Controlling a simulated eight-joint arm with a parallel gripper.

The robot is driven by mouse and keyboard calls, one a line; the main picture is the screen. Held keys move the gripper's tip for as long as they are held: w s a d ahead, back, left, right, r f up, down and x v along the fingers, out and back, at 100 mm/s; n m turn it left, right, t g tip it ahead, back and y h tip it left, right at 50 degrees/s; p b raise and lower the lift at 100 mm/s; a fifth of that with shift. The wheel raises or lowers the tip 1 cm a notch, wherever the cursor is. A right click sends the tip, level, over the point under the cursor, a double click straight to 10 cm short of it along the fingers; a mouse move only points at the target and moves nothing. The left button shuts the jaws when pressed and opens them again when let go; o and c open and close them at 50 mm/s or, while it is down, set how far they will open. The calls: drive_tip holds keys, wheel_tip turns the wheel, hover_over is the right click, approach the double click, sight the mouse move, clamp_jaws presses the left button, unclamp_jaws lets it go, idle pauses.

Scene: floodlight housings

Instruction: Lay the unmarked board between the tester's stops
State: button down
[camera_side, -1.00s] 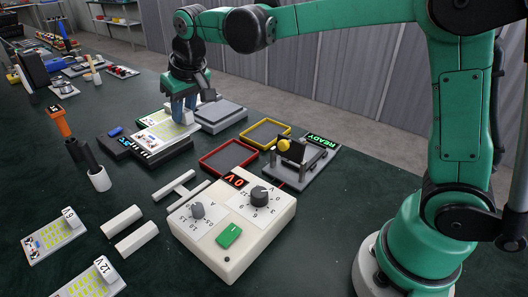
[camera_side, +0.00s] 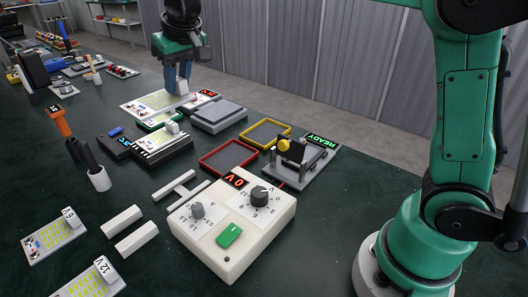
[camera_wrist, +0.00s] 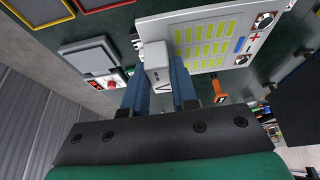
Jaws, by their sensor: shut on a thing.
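My gripper (camera_side: 178,84) is shut on the white block of a board with rows of yellow-green patches (camera_side: 150,104). The board is held level in the air, behind and above a dark striped unit (camera_side: 163,150). In the wrist view my blue fingers (camera_wrist: 160,88) stand on either side of the white block (camera_wrist: 157,62); a dark mark like a letter shows on it. The board (camera_wrist: 205,40) reaches right, with a red plus sign at its end. Two other boards lie at the front left, one marked 12V (camera_side: 88,285), the other with a small mark (camera_side: 52,238).
A grey plate unit (camera_side: 218,114) with a red display stands right of the striped unit. Red (camera_side: 228,172) and yellow (camera_side: 265,147) frames, a READY fixture (camera_side: 312,165) and a white dial box (camera_side: 235,235) stand nearer.

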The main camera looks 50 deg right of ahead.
wheel_tip(320, 180, up, 5)
drive_tip(key=shift+f, duration=0.15)
drive_tip(key=s+d, duration=0.7)
drive_tip(key=d, duration=0.6)
drive_tip(key=s+d, duration=0.7)
drive_tip(key=d, duration=0.6)
drive_tip(key=shift+s+d+f, duration=0.15)
drive_tip(key=shift+f, duration=5.6)
drive_tip(key=shift+s+d+f, duration=0.1)
drive_tip(key=shift+f, duration=5.65)
drive_tip(key=shift+f, duration=0.7)
drive_tip(key=c, duration=0.6)
unclamp_jaws()
